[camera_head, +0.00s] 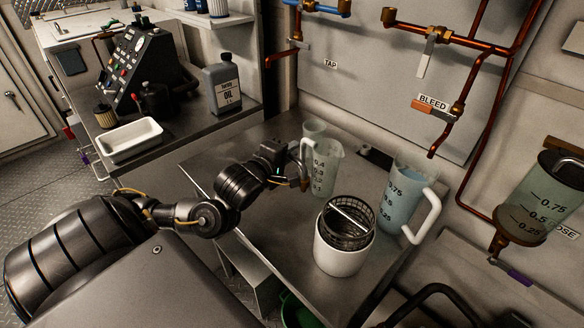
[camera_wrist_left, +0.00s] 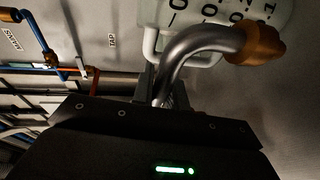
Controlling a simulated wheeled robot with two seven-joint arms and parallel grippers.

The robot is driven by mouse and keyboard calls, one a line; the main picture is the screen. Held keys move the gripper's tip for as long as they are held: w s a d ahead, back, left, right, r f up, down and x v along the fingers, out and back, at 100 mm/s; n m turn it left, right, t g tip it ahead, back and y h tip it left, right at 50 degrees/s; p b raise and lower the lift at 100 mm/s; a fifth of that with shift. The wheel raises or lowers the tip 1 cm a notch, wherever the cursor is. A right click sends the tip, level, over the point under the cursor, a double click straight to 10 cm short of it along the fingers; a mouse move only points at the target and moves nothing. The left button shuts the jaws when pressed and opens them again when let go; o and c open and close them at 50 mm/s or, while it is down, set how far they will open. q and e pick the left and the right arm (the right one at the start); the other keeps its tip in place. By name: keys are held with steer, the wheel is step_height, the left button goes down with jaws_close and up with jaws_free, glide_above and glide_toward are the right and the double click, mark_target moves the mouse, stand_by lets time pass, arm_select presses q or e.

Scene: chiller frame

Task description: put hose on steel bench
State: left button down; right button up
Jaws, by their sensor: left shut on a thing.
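The steel bench (camera_head: 215,168) is the grey metal top in the middle of the head view. My left gripper (camera_head: 288,166) is over it, shut on a short, bent grey hose with a copper-coloured end. The hose (camera_wrist_left: 195,44) shows clearly in the left wrist view, curving from the jaws (camera_wrist_left: 158,98) to its copper end at the right. In the head view the gripper partly hides it, beside the handle of a clear measuring jug (camera_head: 326,172). I cannot tell whether the hose touches the bench or jug. My right gripper is not in view.
A white pot with a black mesh basket (camera_head: 340,258) and a jug of blue liquid (camera_head: 398,195) stand on the bench's right part. A side counter holds an oil bottle (camera_head: 223,85) and a white tray (camera_head: 130,139). Copper pipes line the wall. The bench's left part is clear.

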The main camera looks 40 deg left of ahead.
arm_select(q)
steer(key=shift+f, duration=0.5)
step_height(320, 180, down, 4)
steer(key=shift+f+b, duration=0.1)
steer(key=shift+b, duration=0.25)
steer(key=c, duration=1.4)
jaws_free()
steer(key=shift+s, duration=0.1)
